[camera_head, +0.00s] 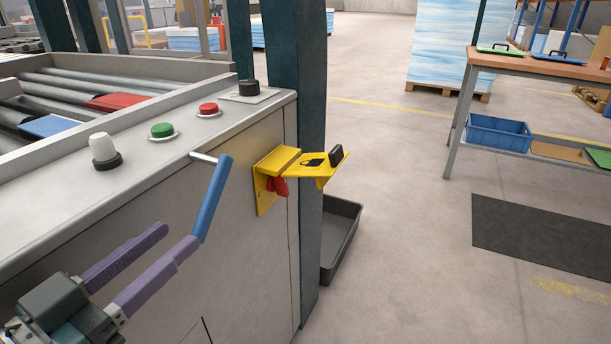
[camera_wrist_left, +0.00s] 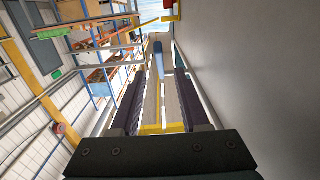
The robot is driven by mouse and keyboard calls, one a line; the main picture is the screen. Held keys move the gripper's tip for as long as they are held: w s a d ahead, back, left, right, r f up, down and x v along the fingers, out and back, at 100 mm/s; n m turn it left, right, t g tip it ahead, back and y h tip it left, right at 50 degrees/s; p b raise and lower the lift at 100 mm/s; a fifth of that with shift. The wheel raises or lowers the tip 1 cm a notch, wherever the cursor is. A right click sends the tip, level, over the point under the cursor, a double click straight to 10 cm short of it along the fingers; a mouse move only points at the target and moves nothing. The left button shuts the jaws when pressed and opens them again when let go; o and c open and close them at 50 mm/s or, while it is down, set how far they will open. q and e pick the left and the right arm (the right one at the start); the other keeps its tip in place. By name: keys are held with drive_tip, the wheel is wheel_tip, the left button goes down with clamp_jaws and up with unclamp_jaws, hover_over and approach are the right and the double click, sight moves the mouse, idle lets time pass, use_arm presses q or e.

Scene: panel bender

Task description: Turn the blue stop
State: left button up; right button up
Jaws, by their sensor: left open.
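A blue lever handle (camera_head: 214,195) hangs on a short metal rod from the side of the grey machine, tilted with its lower end toward my gripper. My left gripper (camera_head: 181,235) has two purple fingers, spread apart and empty. Its nearer fingertip overlaps the lower end of the handle in the head view; I cannot tell if they touch. In the left wrist view the blue handle (camera_wrist_left: 158,48) shows ahead of and between the open fingertips (camera_wrist_left: 160,74). A flat blue piece (camera_head: 46,126) also lies on the machine's rollers. My right gripper is out of view.
The machine's top edge (camera_head: 212,135) carries a white knob (camera_head: 103,148), green button (camera_head: 162,130), red button (camera_head: 208,108) and black knob (camera_head: 248,88). A yellow bracket (camera_head: 268,180) sticks out beyond the handle. A teal post (camera_head: 308,240) and dark bin (camera_head: 340,240) stand behind it.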

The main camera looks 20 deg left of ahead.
sight(217, 200)
use_arm(q)
drive_tip(key=w+b, duration=0.1)
drive_tip(key=w, duration=0.2)
drive_tip(key=w+b, duration=0.1)
drive_tip(key=w, duration=0.2)
drive_tip(key=w+b, duration=0.1)
drive_tip(key=w, duration=0.2)
drive_tip(key=shift+d+b, duration=0.3)
drive_tip(key=shift+d, duration=0.05)
drive_tip(key=shift+w+r, duration=0.1)
drive_tip(key=shift+w, duration=0.35)
drive_tip(key=shift+c, duration=0.2)
clamp_jaws()
idle(0.4)
